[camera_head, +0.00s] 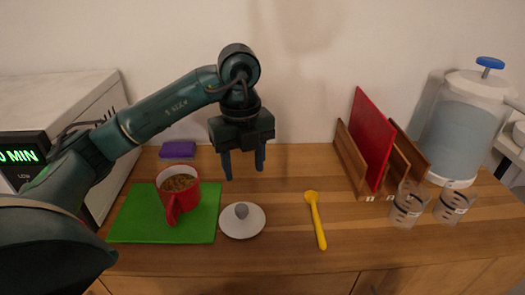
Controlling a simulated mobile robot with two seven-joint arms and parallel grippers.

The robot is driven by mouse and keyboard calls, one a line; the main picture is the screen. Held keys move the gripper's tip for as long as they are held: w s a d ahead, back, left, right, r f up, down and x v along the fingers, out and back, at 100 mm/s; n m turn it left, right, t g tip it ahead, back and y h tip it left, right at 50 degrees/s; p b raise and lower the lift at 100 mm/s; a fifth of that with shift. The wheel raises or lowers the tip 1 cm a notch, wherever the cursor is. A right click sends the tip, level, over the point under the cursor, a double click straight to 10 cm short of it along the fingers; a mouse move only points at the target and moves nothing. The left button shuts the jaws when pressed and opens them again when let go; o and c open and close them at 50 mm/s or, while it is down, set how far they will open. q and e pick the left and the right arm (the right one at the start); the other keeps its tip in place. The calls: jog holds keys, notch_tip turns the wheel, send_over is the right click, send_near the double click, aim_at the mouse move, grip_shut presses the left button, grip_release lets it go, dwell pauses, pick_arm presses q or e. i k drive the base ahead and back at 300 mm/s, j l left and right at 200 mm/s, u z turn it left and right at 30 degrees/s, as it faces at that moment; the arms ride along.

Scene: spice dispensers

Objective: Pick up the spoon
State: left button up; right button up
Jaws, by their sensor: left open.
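A yellow spoon (317,221) lies on the wooden counter, right of centre. Its bowl end points away from me and its handle points toward the front edge. My left gripper (244,173) points down above the counter, to the left of the spoon and farther back. Its two fingers are apart with nothing between them. My right gripper is not in view.
A red mug (176,204) with brown contents stands on a green board (135,222). A white lid (236,229) lies between board and spoon. A wooden rack (352,165) holds a red board (373,135). Measuring cups (406,210) and a dispenser (463,130) stand right.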

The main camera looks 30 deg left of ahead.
aim_at(312, 198)
jog(key=k, duration=1)
